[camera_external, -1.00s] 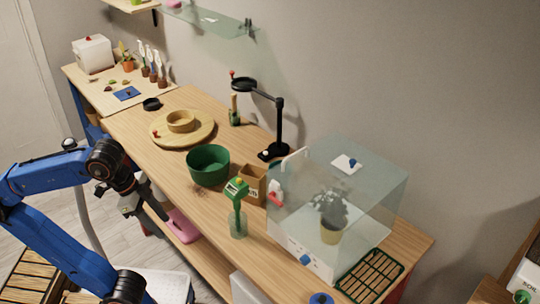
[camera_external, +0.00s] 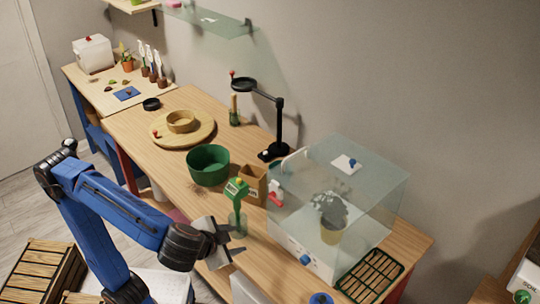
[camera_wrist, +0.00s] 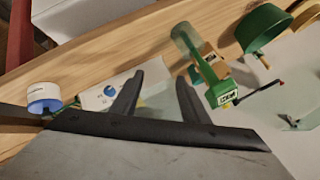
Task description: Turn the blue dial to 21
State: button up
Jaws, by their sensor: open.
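The blue dial (camera_external: 305,259) sits on the white front panel (camera_external: 322,268) of a clear glass case on the bench. In the wrist view the dial (camera_wrist: 110,90) shows on its white panel, just left of my left fingertip. Small marks surround it; its setting is too small to read. My gripper (camera_external: 236,240) is open and empty, in front of the bench and to the left of the dial, apart from it. In the wrist view its two dark fingers (camera_wrist: 159,80) stand spread with nothing between them.
The glass case (camera_external: 375,205) holds a potted plant. A green-headed tool in a glass (camera_external: 238,222) stands close to my gripper. A green bowl (camera_external: 208,165) and a brown box (camera_external: 252,184) are behind it. A green-rimmed slatted tray (camera_external: 370,276) lies right of the dial. Another blue-topped round item (camera_external: 321,298) is nearby.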

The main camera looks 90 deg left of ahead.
jog(key=w+d+t+y, duration=0.35)
jog(key=w+d, duration=0.55)
jog(key=d, duration=0.5)
send_near(302, 262)
jog(key=shift+n+h, duration=0.35)
jog(key=shift+n, duration=0.05)
jog(key=x, duration=0.8)
jog(key=shift+a+r, duration=0.1)
jog(key=shift+r, duration=0.2)
grip_shut()
